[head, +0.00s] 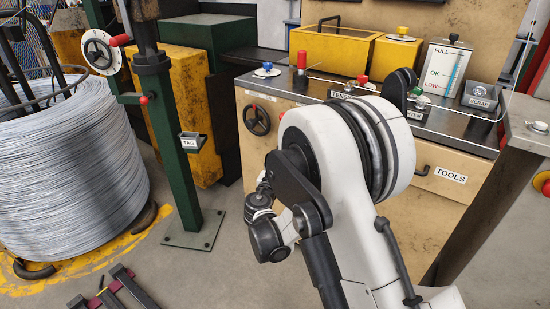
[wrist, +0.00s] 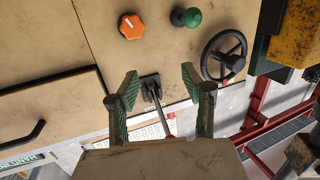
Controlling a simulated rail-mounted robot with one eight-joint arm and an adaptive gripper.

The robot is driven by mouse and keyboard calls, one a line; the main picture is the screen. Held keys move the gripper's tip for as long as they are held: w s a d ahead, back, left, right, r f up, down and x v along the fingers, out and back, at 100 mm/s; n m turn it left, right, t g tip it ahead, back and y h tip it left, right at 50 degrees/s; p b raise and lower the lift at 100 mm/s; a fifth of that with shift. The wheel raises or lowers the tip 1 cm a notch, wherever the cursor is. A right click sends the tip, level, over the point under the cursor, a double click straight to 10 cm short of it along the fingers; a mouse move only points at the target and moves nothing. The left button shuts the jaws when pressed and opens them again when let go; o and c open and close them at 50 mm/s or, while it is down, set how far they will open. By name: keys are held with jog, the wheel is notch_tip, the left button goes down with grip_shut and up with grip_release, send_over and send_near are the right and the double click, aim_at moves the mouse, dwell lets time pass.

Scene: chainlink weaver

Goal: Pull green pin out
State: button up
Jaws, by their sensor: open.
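A round green knob (wrist: 188,17) on a short dark stem sticks out of the tan cabinet face at the top of the wrist view; it looks like the green pin. My gripper (wrist: 160,75) is open, its two green-padded fingers wide apart with nothing held between them. The green knob lies beyond the fingertips, above the right finger in the picture and apart from it. In the head view my arm covers the part of the cabinet front where this knob could be, and my fingers cannot be made out.
An orange dial (wrist: 131,26) is left of the green knob, and a black handwheel (wrist: 224,56) is to its right. A dark bracket with a red-tipped lever (wrist: 153,90) shows between my fingers. A drawer marked TOOLS (head: 451,174) and a wire coil (head: 70,160) flank my arm.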

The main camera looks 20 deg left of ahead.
jog(key=s+a+f+y, duration=0.1)
jog(key=s+a+f, duration=0.2)
jog(key=a+f, duration=0.2)
jog(key=shift+n+y, duration=0.3)
jog(key=w+b, duration=0.1)
jog(key=w, duration=0.3)
jog(key=w+a+b, duration=0.1)
jog(key=w+b, duration=0.1)
jog(key=w, duration=0.3)
jog(key=w+a+b, duration=0.1)
jog(key=w, duration=0.4)
jog(key=shift+a, duration=0.25)
grip_shut()
